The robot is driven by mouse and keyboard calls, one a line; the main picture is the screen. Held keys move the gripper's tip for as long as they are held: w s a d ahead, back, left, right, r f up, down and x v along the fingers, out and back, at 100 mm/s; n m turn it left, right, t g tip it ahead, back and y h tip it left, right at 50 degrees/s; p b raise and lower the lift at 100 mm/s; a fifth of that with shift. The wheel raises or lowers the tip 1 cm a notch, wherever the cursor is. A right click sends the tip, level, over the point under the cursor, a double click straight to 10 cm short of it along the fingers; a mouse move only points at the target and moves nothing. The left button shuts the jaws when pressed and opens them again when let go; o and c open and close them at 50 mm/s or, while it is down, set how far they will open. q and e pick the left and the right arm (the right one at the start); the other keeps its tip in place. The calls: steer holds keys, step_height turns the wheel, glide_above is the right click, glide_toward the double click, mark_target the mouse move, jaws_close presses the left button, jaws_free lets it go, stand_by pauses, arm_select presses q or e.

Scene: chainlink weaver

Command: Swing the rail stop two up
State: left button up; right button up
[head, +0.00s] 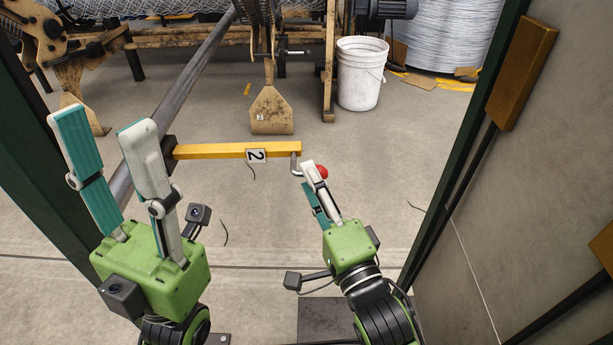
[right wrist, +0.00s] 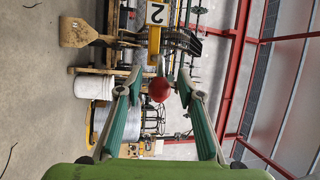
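Rail stop two (head: 215,151) is a yellow bar with a white plate marked 2 (head: 256,156). In the head view it lies across the picture, from a dark bracket (head: 169,152) on the grey rail to a bent metal handle (head: 296,164) with a red ball knob (head: 321,171). My right gripper (head: 310,176) is at the knob. In the right wrist view its fingers are apart, with the red knob (right wrist: 159,89) between them near the tips; I cannot tell whether they touch it. My left gripper (head: 98,120) is open and empty, left of the bar.
The long grey rail (head: 197,63) runs diagonally behind my left gripper. A yellow-brown paddle (head: 271,112) with a small 2 label hangs beyond the bar. A white bucket (head: 361,75) stands at the back. A wall and dark green post (head: 470,150) bound the right side.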

steer(key=shift+x, duration=1.35)
jaws_close()
